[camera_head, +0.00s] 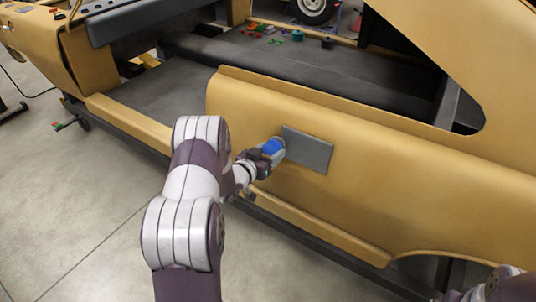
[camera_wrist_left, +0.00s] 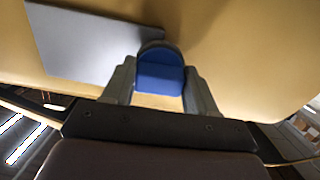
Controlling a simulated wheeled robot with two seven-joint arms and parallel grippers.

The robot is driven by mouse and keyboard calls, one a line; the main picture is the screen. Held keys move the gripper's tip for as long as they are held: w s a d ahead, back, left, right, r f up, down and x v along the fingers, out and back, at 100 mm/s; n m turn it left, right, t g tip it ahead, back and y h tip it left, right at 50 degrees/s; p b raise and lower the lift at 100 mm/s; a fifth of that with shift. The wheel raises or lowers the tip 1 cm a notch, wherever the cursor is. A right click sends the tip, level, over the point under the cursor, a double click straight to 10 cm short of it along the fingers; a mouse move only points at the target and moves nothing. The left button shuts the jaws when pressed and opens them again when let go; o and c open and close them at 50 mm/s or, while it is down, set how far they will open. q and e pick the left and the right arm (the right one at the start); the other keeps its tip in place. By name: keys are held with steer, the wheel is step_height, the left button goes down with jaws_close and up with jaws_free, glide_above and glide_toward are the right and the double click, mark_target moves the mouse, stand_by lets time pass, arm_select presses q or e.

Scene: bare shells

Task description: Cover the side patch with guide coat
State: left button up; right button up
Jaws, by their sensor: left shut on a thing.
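The side patch is a flat dark grey rectangle (camera_head: 310,151) on the tan body side. It also fills the upper left of the left wrist view (camera_wrist_left: 80,45). My left gripper (camera_head: 262,158) is shut on a blue applicator with a dark rounded end (camera_wrist_left: 160,78), also visible in the head view (camera_head: 272,146). The applicator is at the patch's left edge in the head view, its dark end towards the panel. Whether it touches the surface I cannot tell. The patch looks evenly grey. Part of my right arm shows at the bottom right, without a clear gripper.
The tan car shell (camera_head: 430,185) spans the view, with an open door gap and dark sill. Small coloured items (camera_head: 270,30) lie on the floor inside. A wheel (camera_head: 314,8) stands behind.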

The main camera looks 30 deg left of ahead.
arm_select(q)
steer(key=shift+w, duration=0.3)
steer(key=shift+s+d, duration=0.15)
steer(key=shift+d, duration=0.75)
steer(key=shift+s+d, duration=0.15)
steer(key=shift+d, duration=0.7)
steer(key=shift+s+d, duration=0.15)
steer(key=shift+d, duration=2.6)
steer(key=shift+s+d, duration=0.15)
steer(key=shift+d, duration=1.05)
steer(key=shift+s+d, duration=0.1)
steer(key=shift+d, duration=1.05)
steer(key=d+b, duration=0.1)
steer(key=d, duration=0.2)
steer(key=shift+s, duration=0.15)
